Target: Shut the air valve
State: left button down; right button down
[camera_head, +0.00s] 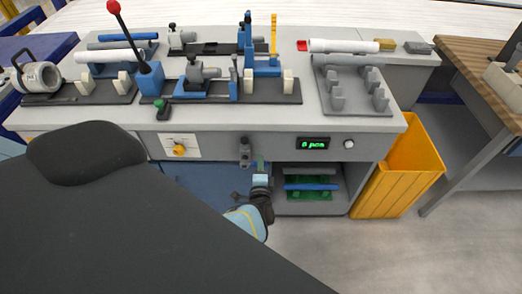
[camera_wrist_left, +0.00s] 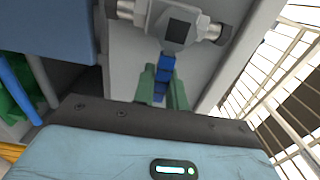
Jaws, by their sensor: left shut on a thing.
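The air valve is a grey metal fitting (camera_head: 245,148) on the front face of the workbench, below the top's edge. In the left wrist view its body (camera_wrist_left: 180,30) is at the top, with pipe stubs on both sides. A blue handle (camera_wrist_left: 165,68) extends from the body toward my gripper. My left gripper (camera_head: 259,164) is beside the valve, low in front of the bench. In the left wrist view its greenish fingers (camera_wrist_left: 160,78) are shut on the blue handle, one on each side. The handle is mostly hidden in the head view. My right gripper is not in view.
A shelf with a blue pipe (camera_head: 310,187) is right of my gripper, then a yellow bin (camera_head: 404,172). Fixtures and a white pipe (camera_head: 343,46) are on top.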

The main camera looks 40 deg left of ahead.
pick_arm(q)
jog(key=shift+s+f, duration=0.15)
jog(key=shift+f, duration=0.05)
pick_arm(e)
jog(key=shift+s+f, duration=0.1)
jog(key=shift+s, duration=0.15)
pick_arm(q)
jog(key=c, duration=1.4)
grip_release()
jog(key=shift+r, duration=0.1)
jog(key=shift+c, duration=0.2)
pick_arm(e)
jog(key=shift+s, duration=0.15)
